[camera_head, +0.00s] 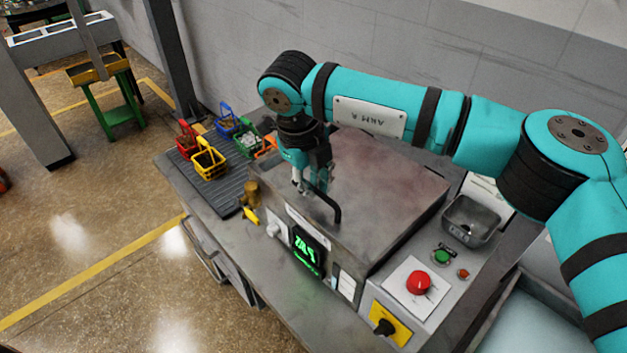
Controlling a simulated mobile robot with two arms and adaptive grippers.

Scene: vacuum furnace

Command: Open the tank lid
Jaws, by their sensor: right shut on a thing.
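The tank is a grey metal box on the bench, and its flat lid (385,180) lies level on top, looking closed. A black bent handle (332,207) stands at the lid's front left edge. My right gripper (308,186) reaches down from above and is shut on the handle. The arm and gripper hide part of the handle and the lid's back left area. My left gripper is not in view.
A display (307,250) with green digits is on the tank's front. Several coloured baskets, including a yellow basket (208,162), stand on a ribbed mat (213,193) at left.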

